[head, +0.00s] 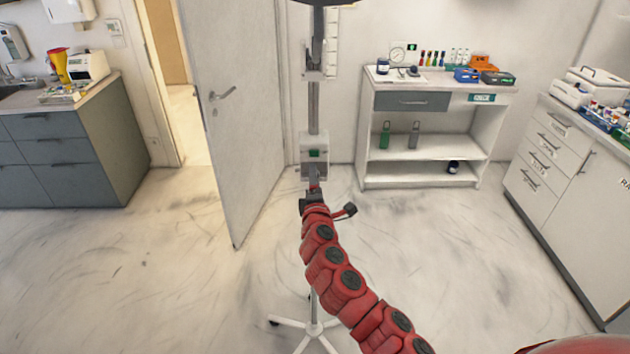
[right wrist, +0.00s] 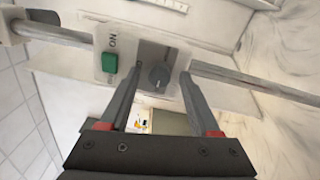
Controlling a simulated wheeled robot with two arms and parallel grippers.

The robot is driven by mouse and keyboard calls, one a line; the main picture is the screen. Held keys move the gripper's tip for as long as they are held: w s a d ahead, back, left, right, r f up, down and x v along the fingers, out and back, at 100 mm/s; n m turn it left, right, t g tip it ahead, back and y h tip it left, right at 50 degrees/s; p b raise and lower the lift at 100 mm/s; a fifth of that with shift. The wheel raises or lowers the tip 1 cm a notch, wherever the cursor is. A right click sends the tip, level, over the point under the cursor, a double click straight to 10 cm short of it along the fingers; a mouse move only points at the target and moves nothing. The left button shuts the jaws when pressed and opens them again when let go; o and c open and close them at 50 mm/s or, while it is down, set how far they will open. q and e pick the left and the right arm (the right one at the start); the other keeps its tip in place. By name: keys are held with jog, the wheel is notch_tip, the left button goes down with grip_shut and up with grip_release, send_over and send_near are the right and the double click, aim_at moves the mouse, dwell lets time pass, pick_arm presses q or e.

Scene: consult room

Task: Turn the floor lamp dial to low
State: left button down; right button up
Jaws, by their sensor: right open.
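The floor lamp (head: 314,115) stands upright in the middle of the head view, with a pale control box on its pole (head: 314,143). The box carries a green switch (head: 314,153), which also shows in the right wrist view (right wrist: 110,63) beside an "ON" label. My right gripper (head: 313,187) is just below the box in the head view. In the right wrist view its open fingers (right wrist: 161,80) stand on either side of the dial, with gaps visible. The dial's setting is too small to read. My left gripper is out of view.
An open door (head: 235,120) stands left of the lamp. A white shelf unit (head: 425,168) is behind at right, and a drawer cabinet (head: 545,155) is at far right. The lamp's legged base (head: 314,328) rests on clear floor.

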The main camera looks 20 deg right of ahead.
jog(key=v, duration=1.7)
jog(key=shift+s+b, duration=0.2)
jog(key=shift+b, duration=0.25)
jog(key=shift+r, duration=0.1)
